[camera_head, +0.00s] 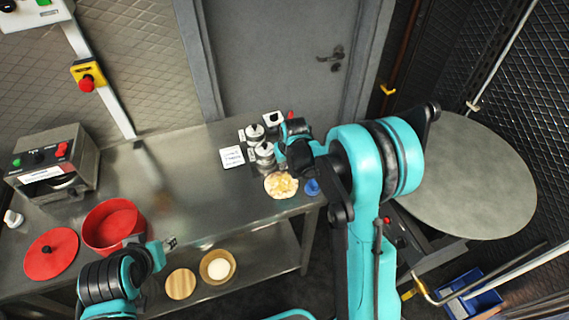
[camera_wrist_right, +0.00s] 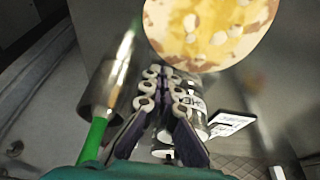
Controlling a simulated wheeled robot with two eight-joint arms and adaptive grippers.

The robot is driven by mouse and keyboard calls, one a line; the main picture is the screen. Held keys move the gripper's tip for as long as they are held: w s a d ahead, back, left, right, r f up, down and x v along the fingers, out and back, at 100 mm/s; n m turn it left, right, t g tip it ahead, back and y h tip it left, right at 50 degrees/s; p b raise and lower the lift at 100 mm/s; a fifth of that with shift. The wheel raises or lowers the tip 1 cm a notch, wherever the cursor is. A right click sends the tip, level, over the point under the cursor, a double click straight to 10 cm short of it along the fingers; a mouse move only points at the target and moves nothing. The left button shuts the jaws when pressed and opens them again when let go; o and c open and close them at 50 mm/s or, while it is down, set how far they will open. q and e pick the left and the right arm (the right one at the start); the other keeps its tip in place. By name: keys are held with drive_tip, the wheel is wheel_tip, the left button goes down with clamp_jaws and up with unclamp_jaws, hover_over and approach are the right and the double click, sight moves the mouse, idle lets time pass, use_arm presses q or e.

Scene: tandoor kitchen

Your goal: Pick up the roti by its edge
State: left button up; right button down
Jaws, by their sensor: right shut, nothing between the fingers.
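The roti (camera_head: 281,185), a round pale flatbread with browned yellow patches, lies near the front right edge of the steel table (camera_head: 150,185). It also fills the top of the right wrist view (camera_wrist_right: 210,30). My right gripper (camera_head: 281,158) is at the roti's far side, partly hidden by its own arm. In the right wrist view its fingers (camera_wrist_right: 170,80) are shut and empty, with tips close to the roti's edge; I cannot tell whether they touch it. My left gripper (camera_head: 171,243) is at the table's front edge, away from the roti; its opening is too small to judge.
Metal canisters (camera_head: 264,151) and a white label card (camera_head: 231,157) stand beside the roti. A small blue item (camera_head: 312,187) is at its right. A red pot (camera_head: 113,226) and red lid (camera_head: 51,254) are at left. A large round grey surface (camera_head: 475,180) is at right.

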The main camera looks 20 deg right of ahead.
sight(291, 184)
drive_tip(key=s, duration=0.8)
drive_tip(key=shift+d+b, duration=0.1)
drive_tip(key=shift+b, duration=0.2)
drive_tip(key=shift+w, duration=0.1)
drive_tip(key=shift+r, duration=0.15)
